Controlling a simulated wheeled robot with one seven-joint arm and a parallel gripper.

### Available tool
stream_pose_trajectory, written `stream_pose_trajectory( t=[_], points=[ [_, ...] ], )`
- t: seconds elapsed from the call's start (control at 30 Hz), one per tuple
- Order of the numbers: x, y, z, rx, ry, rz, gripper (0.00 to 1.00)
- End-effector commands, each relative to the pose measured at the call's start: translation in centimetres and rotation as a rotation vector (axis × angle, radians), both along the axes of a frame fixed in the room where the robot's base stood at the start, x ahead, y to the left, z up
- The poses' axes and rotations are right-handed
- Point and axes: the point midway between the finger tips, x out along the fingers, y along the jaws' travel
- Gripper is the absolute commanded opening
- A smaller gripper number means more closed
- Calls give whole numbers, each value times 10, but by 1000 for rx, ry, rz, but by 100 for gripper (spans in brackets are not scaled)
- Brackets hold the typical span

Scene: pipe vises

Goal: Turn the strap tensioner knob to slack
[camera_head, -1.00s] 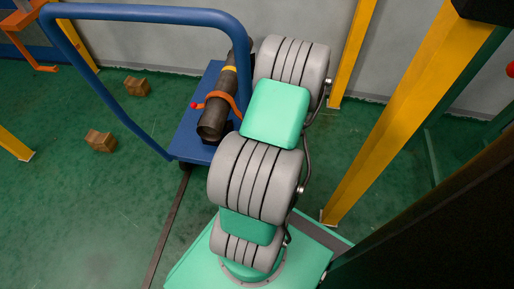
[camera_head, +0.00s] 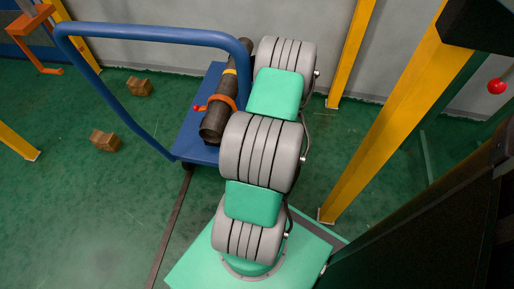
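A dark pipe (camera_head: 218,118) lies on a blue cart (camera_head: 196,143). An orange strap (camera_head: 222,101) goes around the pipe, and a yellow band (camera_head: 230,72) is farther up it. A small red knob (camera_head: 197,108) sits at the strap's left side, apparently the tensioner knob; its setting is too small to tell. My grey and green arm stands to the right of the pipe and hides part of the cart. My gripper does not show in the head view.
The cart's blue handle (camera_head: 150,36) arches across the upper left. Two small wooden blocks (camera_head: 139,87) (camera_head: 105,140) lie on the green floor. Yellow posts (camera_head: 385,110) stand to the right, with a red ball (camera_head: 496,86) at far right. The floor at lower left is clear.

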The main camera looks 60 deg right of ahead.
Motion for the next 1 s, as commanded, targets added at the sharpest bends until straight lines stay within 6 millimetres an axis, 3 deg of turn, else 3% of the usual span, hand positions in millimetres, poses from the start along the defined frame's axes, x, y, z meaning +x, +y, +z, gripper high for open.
stream_pose_trajectory(
  t=[0.53, 0.57, 0.8, 1.0],
  points=[
    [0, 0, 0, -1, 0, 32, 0],
    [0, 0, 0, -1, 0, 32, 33],
    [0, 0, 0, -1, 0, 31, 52],
    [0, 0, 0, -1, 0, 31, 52]
  ],
)
